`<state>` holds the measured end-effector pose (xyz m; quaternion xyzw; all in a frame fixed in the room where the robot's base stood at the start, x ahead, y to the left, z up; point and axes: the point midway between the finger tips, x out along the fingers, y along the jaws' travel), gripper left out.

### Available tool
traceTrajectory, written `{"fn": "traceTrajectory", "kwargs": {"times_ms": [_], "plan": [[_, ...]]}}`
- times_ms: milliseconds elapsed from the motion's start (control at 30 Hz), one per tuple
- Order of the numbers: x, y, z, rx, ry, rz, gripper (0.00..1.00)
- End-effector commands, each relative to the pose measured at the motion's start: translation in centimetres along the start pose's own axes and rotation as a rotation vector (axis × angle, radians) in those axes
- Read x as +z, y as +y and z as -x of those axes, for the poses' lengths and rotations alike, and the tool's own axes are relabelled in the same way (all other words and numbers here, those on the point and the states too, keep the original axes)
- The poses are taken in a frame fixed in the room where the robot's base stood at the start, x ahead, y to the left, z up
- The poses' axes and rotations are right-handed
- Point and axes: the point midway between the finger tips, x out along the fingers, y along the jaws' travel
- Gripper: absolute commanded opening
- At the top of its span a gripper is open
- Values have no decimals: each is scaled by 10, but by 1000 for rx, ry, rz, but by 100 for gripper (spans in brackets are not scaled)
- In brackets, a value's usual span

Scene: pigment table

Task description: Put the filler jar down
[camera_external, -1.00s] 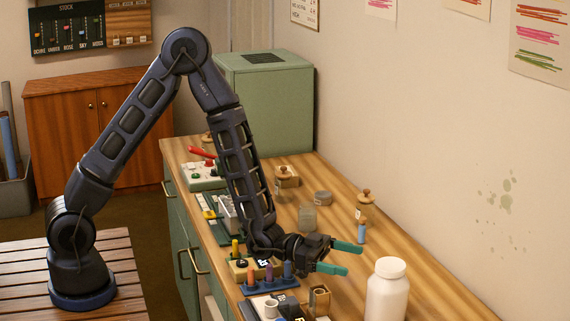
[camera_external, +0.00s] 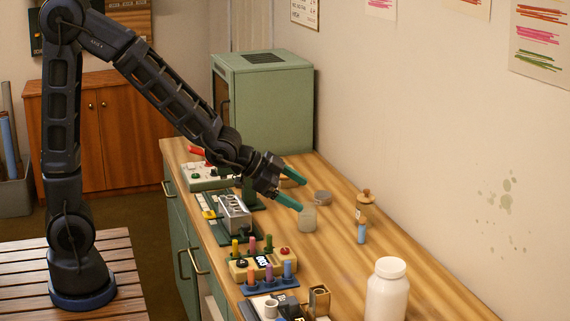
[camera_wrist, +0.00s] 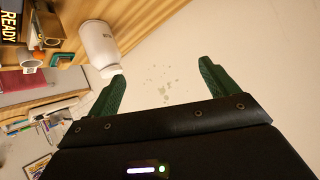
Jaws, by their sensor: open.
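A large white lidded jar (camera_external: 386,295) stands upright at the near right of the wooden worktop. It also shows in the wrist view (camera_wrist: 98,45), turned sideways, beyond the left finger. A small translucent jar (camera_external: 308,222) stands mid-worktop. No label that I can read tells which of them is the filler jar. My gripper (camera_external: 302,194) is open and empty, with one fingertip overlapping the top of the translucent jar in the external view; whether they touch I cannot tell. In the wrist view my gripper (camera_wrist: 163,70) has nothing between its fingers.
A wooden-topped jar (camera_external: 363,207) and a blue peg (camera_external: 362,233) stand near the wall. A grey disc (camera_external: 323,198) lies behind the translucent jar. A rack of coloured pegs (camera_external: 270,280) and a metal block (camera_external: 235,214) line the left edge. The right-centre worktop is clear.

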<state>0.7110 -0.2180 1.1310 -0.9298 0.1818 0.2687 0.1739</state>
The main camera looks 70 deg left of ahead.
Motion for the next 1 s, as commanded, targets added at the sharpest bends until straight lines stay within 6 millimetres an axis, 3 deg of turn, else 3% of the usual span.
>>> {"fn": "traceTrajectory", "kwargs": {"times_ms": [200, 500, 800, 1000], "plan": [[13, -26, 69, -88, -135, 62, 86], [45, -41, 168, -162, -310, 198, 86], [87, -29, 268, -170, -465, 360, 86], [113, -11, 321, -141, -546, 454, 86]]}}
